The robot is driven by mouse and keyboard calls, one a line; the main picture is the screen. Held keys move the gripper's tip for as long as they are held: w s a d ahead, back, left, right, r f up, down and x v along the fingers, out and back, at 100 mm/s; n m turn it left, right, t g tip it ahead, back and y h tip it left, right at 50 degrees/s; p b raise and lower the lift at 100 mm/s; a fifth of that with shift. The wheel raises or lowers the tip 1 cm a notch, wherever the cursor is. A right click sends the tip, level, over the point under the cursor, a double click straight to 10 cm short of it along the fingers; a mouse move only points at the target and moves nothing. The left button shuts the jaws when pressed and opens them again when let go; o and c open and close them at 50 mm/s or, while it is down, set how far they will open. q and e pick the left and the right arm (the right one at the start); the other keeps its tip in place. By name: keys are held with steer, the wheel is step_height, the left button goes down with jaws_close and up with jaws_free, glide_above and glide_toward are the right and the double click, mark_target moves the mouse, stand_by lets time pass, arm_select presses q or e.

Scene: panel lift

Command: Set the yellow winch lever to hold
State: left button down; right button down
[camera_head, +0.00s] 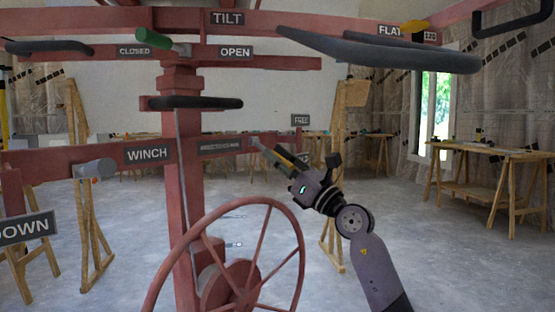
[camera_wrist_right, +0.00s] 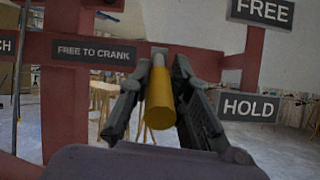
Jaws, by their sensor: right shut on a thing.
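The yellow winch lever (camera_wrist_right: 159,100) points toward the camera in the right wrist view, with a pale shaft behind it. My right gripper (camera_wrist_right: 157,82) has a finger on each side of the lever and is shut on it. In the head view the right gripper (camera_head: 276,160) reaches the red winch beam from the right, and its fingers hide most of the lever. The FREE sign (camera_wrist_right: 262,10) is up and right of the lever. The HOLD sign (camera_wrist_right: 249,107) is to its right, near the yellow grip's height. My left gripper is not in view.
A red handwheel (camera_head: 302,245) stands below the beam on the red post (camera_head: 181,200). A FREE TO CRANK plate (camera_wrist_right: 95,52) is left of the lever. Black handles (camera_head: 195,103) stick out above. Wooden trestles (camera_head: 338,200) and a workbench (camera_head: 490,155) stand behind on open floor.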

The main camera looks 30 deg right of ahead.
steer(key=c, duration=1.5)
jaws_free()
steer(key=shift+o, duration=0.2)
steer(key=shift+f, duration=0.1)
steer(key=v, duration=1.2)
steer(key=shift+f, duration=0.1)
